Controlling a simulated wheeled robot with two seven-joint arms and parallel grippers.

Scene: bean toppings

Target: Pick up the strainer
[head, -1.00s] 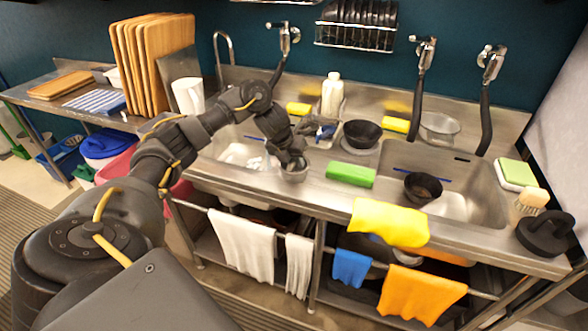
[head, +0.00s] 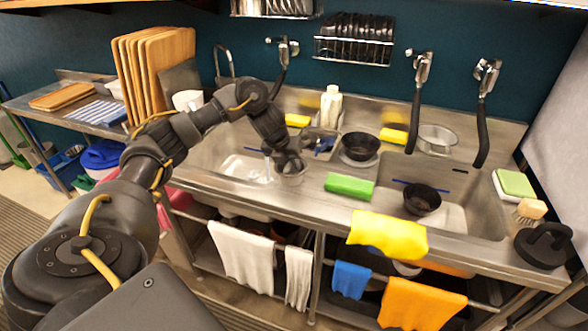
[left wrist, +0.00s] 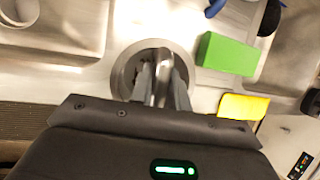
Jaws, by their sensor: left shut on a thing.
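The strainer (head: 292,178) is a small, round, grey metal vessel at the front of the counter, between the left basin and the green sponge. My left gripper (head: 288,160) points down at it and is shut on its rim. In the left wrist view the strainer (left wrist: 122,76) shows as a round metal ring, with the fingers (left wrist: 163,82) closed over its near wall. The fingers hide part of its inside. I cannot tell exactly how far its base is from the counter. My right gripper is not in view.
A green sponge (head: 349,186) lies just right of the strainer. Black bowls (head: 360,147) and a grey metal pan (head: 437,140) stand farther right and back. A white bottle (head: 331,106) is behind. The left basin (head: 232,163) opens to the left.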

